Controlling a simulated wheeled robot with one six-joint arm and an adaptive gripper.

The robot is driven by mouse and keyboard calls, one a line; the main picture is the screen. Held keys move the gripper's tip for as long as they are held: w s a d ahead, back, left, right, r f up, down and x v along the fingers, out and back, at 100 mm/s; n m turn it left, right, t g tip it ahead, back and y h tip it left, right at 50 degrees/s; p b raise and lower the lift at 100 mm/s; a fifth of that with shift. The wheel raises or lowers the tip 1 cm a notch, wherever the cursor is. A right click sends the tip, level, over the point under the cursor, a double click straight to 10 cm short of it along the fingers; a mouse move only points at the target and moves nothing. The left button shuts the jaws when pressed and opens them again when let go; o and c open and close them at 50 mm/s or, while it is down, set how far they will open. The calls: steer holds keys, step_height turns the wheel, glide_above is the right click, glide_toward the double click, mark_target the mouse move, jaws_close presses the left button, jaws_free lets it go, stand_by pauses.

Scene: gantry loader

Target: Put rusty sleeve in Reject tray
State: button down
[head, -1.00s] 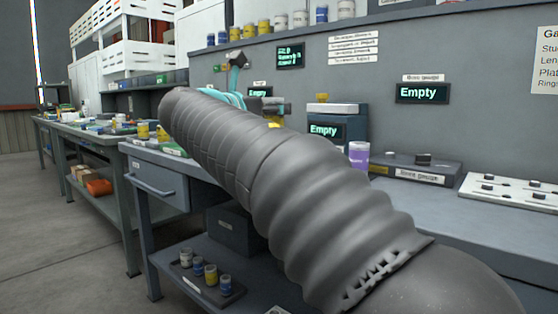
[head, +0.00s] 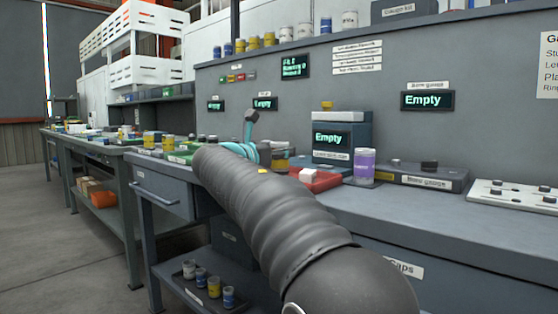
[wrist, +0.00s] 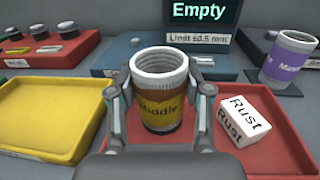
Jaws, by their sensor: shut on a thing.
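My gripper (wrist: 160,98) is shut on a sleeve (wrist: 162,112) with a grey threaded mouth and a yellow and brown body marked "Middle". The sleeve is upright, in front of or over the red tray (wrist: 118,120); whether its base touches the tray floor is hidden. A white block (wrist: 243,121) marked "Rust" lies in this tray, right of the sleeve. In the head view the sleeve (head: 280,161) shows partly behind my arm, with the red tray (head: 328,182) to its right. No "Reject" label is readable.
A yellow tray (wrist: 50,112) stands left of the red one. A purple cup (wrist: 289,57) stands behind right, on a dark base. A blue-grey gauge (head: 341,135) reading "Empty" stands behind the trays. A bore gauge block (head: 430,176) sits farther right.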

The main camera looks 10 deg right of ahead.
steer(key=shift+f, duration=0.3)
steer(key=shift+f, duration=0.15)
steer(key=c, duration=0.5)
jaws_free()
steer(key=p+v, duration=0.1)
steer(key=v, duration=1.1)
